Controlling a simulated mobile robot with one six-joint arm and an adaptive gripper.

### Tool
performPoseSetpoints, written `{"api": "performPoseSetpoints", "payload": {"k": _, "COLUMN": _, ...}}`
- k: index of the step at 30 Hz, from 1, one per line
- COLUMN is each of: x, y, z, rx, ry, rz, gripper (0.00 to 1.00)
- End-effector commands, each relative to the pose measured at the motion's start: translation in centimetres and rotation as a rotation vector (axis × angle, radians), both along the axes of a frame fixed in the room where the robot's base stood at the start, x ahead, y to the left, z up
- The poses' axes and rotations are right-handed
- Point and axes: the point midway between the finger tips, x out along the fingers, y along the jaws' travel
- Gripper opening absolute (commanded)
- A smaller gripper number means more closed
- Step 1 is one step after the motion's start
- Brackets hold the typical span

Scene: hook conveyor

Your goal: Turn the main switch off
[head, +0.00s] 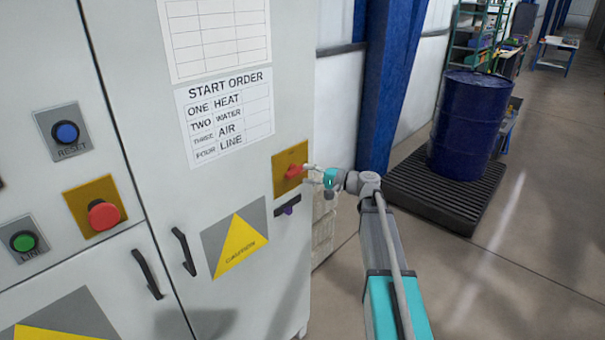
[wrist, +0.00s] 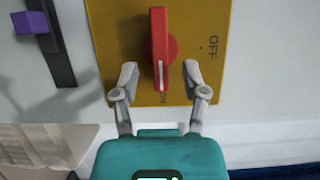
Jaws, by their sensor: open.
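The main switch is a red rotary handle (wrist: 160,52) on a yellow plate (wrist: 217,27) marked ON and OFF. In the wrist view the handle's white line points toward ON, and OFF is printed off to the right. In the head view the red handle (head: 294,171) and its yellow plate (head: 281,158) are on the right side of the grey cabinet. My gripper (wrist: 160,80) is open, with one finger on each side of the handle's lower end; a gap shows on both sides. In the head view my gripper (head: 312,174) is small and just right of the handle.
A purple latch (head: 288,206) on a dark bar sits just below the switch. Blue RESET (head: 67,132), red (head: 103,215) and green LINE (head: 22,241) buttons are on the left. A blue drum (head: 470,125) stands on a black pallet (head: 428,196) to the right.

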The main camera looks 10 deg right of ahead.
Motion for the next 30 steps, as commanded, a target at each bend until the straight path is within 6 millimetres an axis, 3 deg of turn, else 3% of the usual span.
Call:
{"api": "performPoseSetpoints", "payload": {"k": 7, "x": 1.2, "y": 1.9, "z": 0.0, "rx": 0.0, "ry": 0.0, "rz": 0.0, "gripper": 0.57}}
{"api": "performPoseSetpoints", "payload": {"k": 20, "x": 1.4, "y": 2.2, "z": 0.0, "rx": 0.0, "ry": 0.0, "rz": -0.001, "gripper": 0.55}}
{"api": "performPoseSetpoints", "payload": {"k": 28, "x": 1.4, "y": 2.2, "z": 0.0, "rx": 0.0, "ry": 0.0, "rz": -0.001, "gripper": 0.05}}
{"api": "performPoseSetpoints", "payload": {"k": 30, "x": 1.4, "y": 2.2, "z": 0.0, "rx": 0.0, "ry": 0.0, "rz": -0.001, "gripper": 0.0}}
